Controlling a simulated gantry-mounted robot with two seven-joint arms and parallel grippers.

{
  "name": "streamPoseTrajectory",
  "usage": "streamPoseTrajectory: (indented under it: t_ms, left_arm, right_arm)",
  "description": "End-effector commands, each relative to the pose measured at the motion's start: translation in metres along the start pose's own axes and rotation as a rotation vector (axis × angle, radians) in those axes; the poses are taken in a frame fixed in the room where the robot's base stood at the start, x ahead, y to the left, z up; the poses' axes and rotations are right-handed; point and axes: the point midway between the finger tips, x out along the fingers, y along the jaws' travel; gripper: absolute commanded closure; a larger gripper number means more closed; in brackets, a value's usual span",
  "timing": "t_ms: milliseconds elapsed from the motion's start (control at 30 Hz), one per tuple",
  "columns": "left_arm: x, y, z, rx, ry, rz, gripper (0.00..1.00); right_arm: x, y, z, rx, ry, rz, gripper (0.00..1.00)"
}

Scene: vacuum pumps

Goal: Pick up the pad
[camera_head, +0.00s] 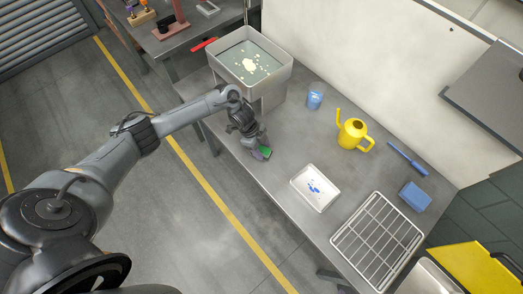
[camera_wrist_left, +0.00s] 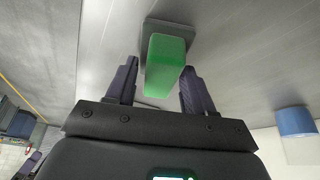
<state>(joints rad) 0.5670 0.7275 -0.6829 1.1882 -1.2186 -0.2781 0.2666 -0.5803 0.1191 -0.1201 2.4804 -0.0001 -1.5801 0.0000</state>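The pad is a green block (camera_wrist_left: 166,62) on a wider grey base (camera_wrist_left: 181,32). In the head view its green part (camera_head: 265,152) shows at the table's front edge, partly hidden by my left gripper (camera_head: 260,152). In the left wrist view my left gripper (camera_wrist_left: 159,88) is open, with one finger on each side of the green block. A gap shows between the block and each finger, so they look apart. My right gripper is in neither view.
A grey basin (camera_head: 283,78) stands behind the gripper. A blue cup (camera_head: 314,99), a yellow watering can (camera_head: 353,133), a white tray (camera_head: 328,200) with blue bits, a wire rack (camera_head: 345,237) and a blue block (camera_head: 415,196) stand to the right. Bare table surrounds the pad.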

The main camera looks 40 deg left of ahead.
Motion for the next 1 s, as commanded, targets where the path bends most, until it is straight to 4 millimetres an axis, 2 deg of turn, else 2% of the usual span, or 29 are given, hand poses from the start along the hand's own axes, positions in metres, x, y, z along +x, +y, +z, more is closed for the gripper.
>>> streamPoseTrajectory:
  t_ms: [33,100,433,667,767,1000]
  left_arm:
    - [0.000,0.000,0.000,0.000,0.000,0.000,0.71]
    - [0.000,0.000,0.000,0.000,0.000,0.000,0.82]
    - [-0.004,0.000,-0.001,0.001,0.001,-0.001,0.83]
    - [-0.024,-0.001,-0.010,0.002,0.001,-0.003,0.83]
    - [-0.041,-0.001,-0.017,0.003,0.001,-0.003,0.83]
    - [-0.053,0.036,-0.059,0.006,0.002,0.001,0.83]
  right_arm:
    - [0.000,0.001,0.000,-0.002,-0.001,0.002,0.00]
    - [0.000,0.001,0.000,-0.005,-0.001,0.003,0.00]
    - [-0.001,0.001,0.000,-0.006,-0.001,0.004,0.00]
    - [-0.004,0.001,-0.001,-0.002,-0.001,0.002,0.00]
    - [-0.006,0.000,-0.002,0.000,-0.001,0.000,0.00]
    - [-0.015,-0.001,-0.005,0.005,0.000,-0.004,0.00]
